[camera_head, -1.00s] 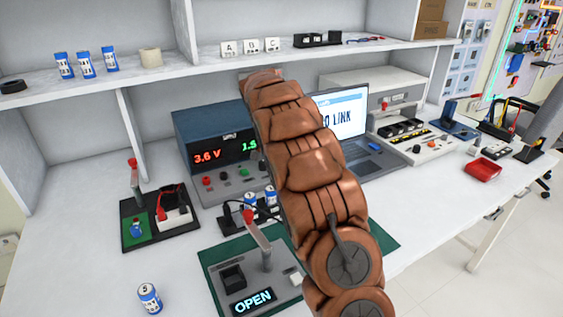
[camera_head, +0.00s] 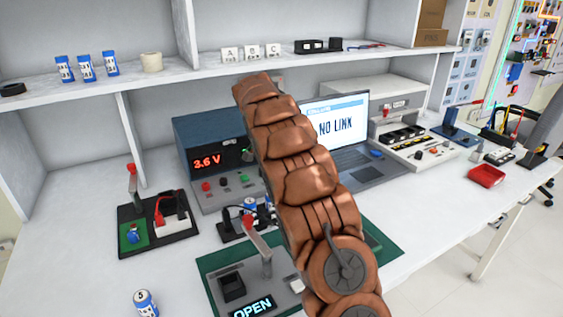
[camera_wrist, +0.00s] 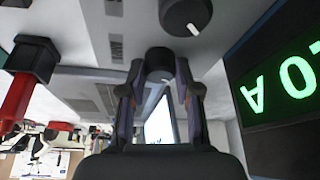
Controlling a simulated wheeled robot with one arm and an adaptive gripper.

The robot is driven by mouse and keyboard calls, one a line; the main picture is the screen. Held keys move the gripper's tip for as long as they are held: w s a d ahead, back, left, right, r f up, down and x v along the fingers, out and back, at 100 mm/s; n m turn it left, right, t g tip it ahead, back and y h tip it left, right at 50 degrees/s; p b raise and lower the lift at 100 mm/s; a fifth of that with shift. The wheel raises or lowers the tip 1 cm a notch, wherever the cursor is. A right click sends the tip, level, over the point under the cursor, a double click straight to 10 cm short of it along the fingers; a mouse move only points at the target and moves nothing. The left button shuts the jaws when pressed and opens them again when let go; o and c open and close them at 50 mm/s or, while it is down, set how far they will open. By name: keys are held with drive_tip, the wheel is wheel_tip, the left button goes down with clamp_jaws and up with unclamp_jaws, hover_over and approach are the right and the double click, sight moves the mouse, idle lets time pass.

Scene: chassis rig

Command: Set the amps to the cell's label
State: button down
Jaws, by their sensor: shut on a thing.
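The power supply (camera_head: 203,134) shows a red 3.6 V reading (camera_head: 207,162); its amps reading is hidden behind my arm in the head view. In the wrist view the green display (camera_wrist: 283,82) stands at the right, turned over, with an A and a 0 readable and the rest cut off. My gripper (camera_wrist: 160,75) is shut on a dark knob (camera_wrist: 158,58) with a white mark. A second dark knob (camera_wrist: 185,14) is above it, apart from the fingers. A blue-and-white cell (camera_head: 146,303) marked 5 stands at the front left; its smaller print is unreadable.
The green-mat fixture (camera_head: 230,265) reads OPEN, with a red-handled lever. A charger-like board (camera_head: 158,222) is left of it. The laptop (camera_head: 345,130) shows NO LINK. More cells (camera_head: 87,68) stand on the shelf.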

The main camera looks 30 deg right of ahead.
drive_tip(key=c, duration=0.8)
unclamp_jaws()
drive_tip(key=v, duration=1.2)
